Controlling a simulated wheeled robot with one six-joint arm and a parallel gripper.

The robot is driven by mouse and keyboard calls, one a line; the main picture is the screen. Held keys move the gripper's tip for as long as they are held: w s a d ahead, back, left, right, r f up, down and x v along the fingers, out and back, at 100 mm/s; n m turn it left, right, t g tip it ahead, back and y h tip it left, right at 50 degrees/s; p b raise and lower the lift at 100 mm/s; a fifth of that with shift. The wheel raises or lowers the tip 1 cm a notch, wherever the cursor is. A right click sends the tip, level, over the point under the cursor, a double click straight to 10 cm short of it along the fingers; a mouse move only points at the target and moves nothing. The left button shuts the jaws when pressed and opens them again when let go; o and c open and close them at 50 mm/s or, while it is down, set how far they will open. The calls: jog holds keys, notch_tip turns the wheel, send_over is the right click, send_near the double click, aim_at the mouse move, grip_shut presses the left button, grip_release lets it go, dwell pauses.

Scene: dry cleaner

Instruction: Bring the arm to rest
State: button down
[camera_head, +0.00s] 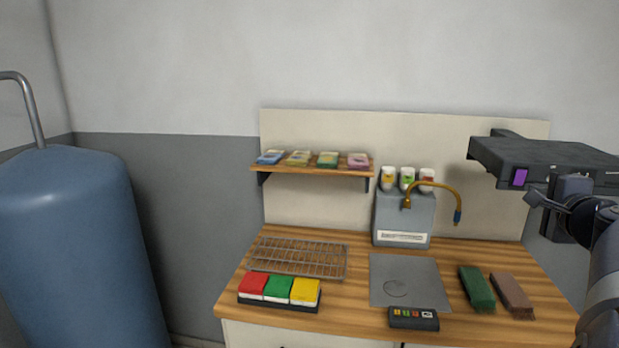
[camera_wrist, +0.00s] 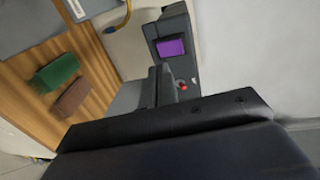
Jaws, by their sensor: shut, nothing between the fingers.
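My arm (camera_head: 603,270) reaches up along the right edge of the head view. My gripper (camera_head: 535,198) is at its upper end, just below a black box, and is partly cut off from clear view by its dark colour. In the wrist view my gripper (camera_wrist: 162,86) shows its dark fingers together, with nothing visible between them. The fingers point towards the box with the purple panel. I cannot tell the exact gap between fingers and box.
The black box (camera_head: 545,152) with a purple panel (camera_wrist: 171,48) is close to my gripper. The wooden counter (camera_head: 350,315) holds a wire rack (camera_head: 297,258), coloured pads (camera_head: 279,289), a grey dispenser (camera_head: 403,218), and green (camera_head: 477,288) and brown (camera_head: 512,294) brushes. A blue tank (camera_head: 75,250) stands left.

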jog(key=shift+v, duration=1.6)
jog(key=shift+f, duration=0.1)
